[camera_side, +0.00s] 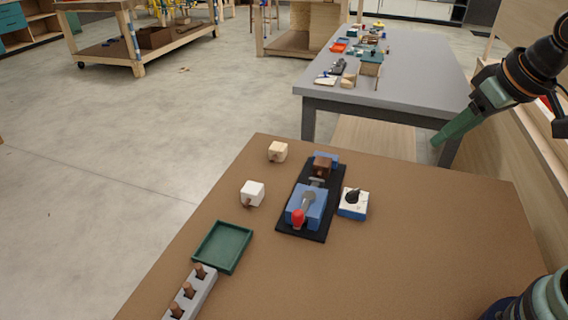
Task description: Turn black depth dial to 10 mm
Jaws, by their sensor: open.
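The black depth dial (353,196) sits on top of a small blue and white box (353,210) on the brown table. The box stands just right of a blue clamp-like fixture on a black base. The dial's markings are too small to read. My gripper (437,143) is a green end piece at the upper right, raised above the table and well apart from the dial. It is open, with nothing seen in it.
The fixture (306,207) has a red-tipped lever (298,218) and a brown block (321,167). Two pale blocks (252,193), (278,151), a green tray (222,247) and a pegged grey rack (190,295) lie left. The table right of the box is clear.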

